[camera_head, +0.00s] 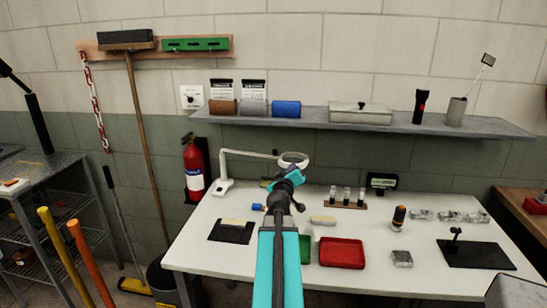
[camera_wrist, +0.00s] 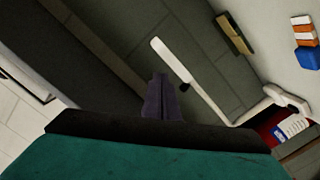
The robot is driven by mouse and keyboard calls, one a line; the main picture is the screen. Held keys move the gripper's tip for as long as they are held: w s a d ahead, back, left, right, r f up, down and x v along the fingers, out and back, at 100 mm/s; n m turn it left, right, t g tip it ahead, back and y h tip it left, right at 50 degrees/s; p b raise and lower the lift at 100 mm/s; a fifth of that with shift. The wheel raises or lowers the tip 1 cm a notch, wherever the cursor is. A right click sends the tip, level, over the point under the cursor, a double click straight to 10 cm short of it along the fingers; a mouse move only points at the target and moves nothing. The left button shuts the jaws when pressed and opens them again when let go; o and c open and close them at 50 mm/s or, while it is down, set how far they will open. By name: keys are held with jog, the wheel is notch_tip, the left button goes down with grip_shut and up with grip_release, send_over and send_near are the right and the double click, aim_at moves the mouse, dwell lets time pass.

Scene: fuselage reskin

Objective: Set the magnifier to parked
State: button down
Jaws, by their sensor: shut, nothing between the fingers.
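The magnifier is a white bench lamp type. In the head view its base and post (camera_head: 223,186) stand at the back left of the white workbench, and its arm reaches right to a ring-shaped head (camera_head: 294,160). In the wrist view its long white arm (camera_wrist: 190,78) runs diagonally, with a dark knob beside it; I cannot make out the ring head there. My gripper (camera_head: 291,177) appears just below the ring head in the head view; I cannot tell whether they touch. In the wrist view my gripper (camera_wrist: 160,78) is shut and empty, its tips left of the white arm.
The workbench (camera_head: 190,256) holds a red tray (camera_head: 341,253), a dark mat (camera_head: 231,231), a vial rack (camera_head: 346,205) and small parts. A grey shelf (camera_head: 400,126) hangs above. A fire extinguisher (camera_head: 195,168) is on the wall left of the magnifier.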

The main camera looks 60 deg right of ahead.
aim_at(274, 152)
jog(key=w+a+m, duration=0.6)
jog(key=w+m, duration=0.1)
jog(key=shift+a+r+t+p, duration=0.2)
jog(key=shift+a+t+p, duration=0.05)
jog(key=shift+t+p, duration=0.15)
jog(key=shift+w+d, duration=0.1)
jog(key=shift+d, duration=0.1)
dwell(0.4)
jog(key=shift+p+x, duration=2.4)
jog(key=shift+x, duration=4.4)
jog(key=shift+w, duration=0.15)
